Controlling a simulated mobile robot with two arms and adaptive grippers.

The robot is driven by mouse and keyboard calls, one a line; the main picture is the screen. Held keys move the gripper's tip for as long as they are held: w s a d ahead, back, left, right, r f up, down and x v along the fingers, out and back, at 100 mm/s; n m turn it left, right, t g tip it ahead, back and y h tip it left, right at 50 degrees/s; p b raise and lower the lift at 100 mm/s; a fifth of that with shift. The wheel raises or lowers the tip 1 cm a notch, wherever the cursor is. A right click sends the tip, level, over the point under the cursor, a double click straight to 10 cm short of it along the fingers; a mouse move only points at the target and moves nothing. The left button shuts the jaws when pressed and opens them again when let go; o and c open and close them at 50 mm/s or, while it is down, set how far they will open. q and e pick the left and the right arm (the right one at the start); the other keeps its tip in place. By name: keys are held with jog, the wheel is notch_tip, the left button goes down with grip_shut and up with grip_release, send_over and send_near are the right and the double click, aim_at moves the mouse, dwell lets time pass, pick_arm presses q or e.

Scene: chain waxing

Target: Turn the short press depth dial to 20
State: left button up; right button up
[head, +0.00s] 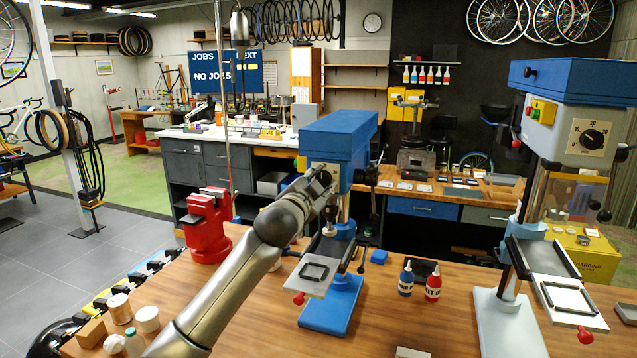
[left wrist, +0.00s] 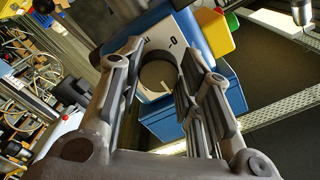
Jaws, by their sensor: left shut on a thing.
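The short press (head: 338,140) has a blue head and a blue base and stands on the wooden bench in the middle of the head view. My left gripper (head: 322,180) is at the front of its head and covers the dial there. In the left wrist view the dark round dial knob (left wrist: 158,76) sits between the two fingers of my left gripper (left wrist: 170,72), which is shut on it. A pale dial plate (left wrist: 182,34) with a "0" mark shows behind the knob. The pointer and most of the scale are hidden, so I cannot read the setting. My right gripper is not in view.
A taller press (head: 567,80) with its own dial (head: 592,139) stands at the right. A red vise (head: 207,225) is left of the short press. A blue bottle (head: 406,280) and a red bottle (head: 433,284) stand between the presses. Jars and blocks sit at the bench's left end.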

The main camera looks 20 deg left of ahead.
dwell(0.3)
pick_arm(q)
jog(key=o, duration=1)
jog(key=shift+s, duration=0.15)
jog(key=s, duration=1.1)
jog(key=shift+s+a, duration=0.2)
jog(key=shift+s, duration=0.2)
jog(key=shift+f, duration=0.1)
